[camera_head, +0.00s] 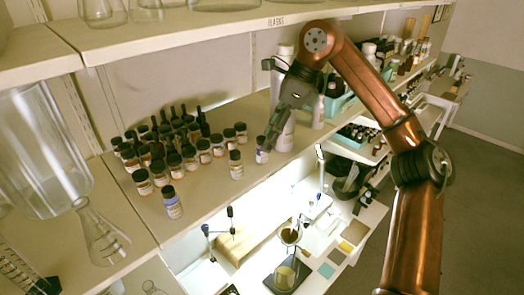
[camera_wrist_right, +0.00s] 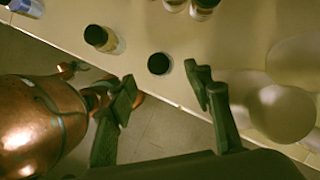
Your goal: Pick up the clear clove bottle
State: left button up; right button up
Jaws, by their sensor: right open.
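My right gripper (camera_head: 273,128) reaches down over the shelf, open and empty. In the wrist view its two fingers (camera_wrist_right: 161,80) stand apart, with a small dark-capped bottle (camera_wrist_right: 159,64) just beyond and between their tips. In the head view, that small bottle (camera_head: 262,152) with a bluish label stands upright below the fingers near the shelf's front edge. No label is readable, so I cannot tell which bottle is the clear clove one. Another dark-capped bottle (camera_head: 236,166) stands to its left; it also shows in the wrist view (camera_wrist_right: 101,38). My left gripper is not in view.
Rows of small dark-capped bottles (camera_head: 174,157) and a separate blue-labelled bottle (camera_head: 172,203) stand to the left. White bottles (camera_head: 284,131) stand close behind and right of my gripper. An upper shelf (camera_head: 200,32) hangs above. Glassware (camera_head: 289,237) stands on a lower level.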

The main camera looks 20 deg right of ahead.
jog(key=shift+w+a+f, duration=0.25)
jog(key=shift+w+f, duration=0.4)
jog(key=shift+f, duration=0.3)
jog(key=f, duration=0.1)
jog(key=a+f+p, duration=0.1)
jog(key=f, duration=0.1)
jog(key=shift+s, duration=0.15)
jog(key=shift+a+f, duration=0.1)
jog(key=shift+f, duration=0.25)
jog(key=shift+w+f, duration=0.15)
jog(key=shift+w, duration=0.2)
jog(key=shift+s, duration=0.15)
jog(key=c, duration=0.5)
jog(key=shift+c, duration=1.3)
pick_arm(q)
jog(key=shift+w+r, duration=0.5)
pick_arm(e)
jog(key=c, duration=0.5)
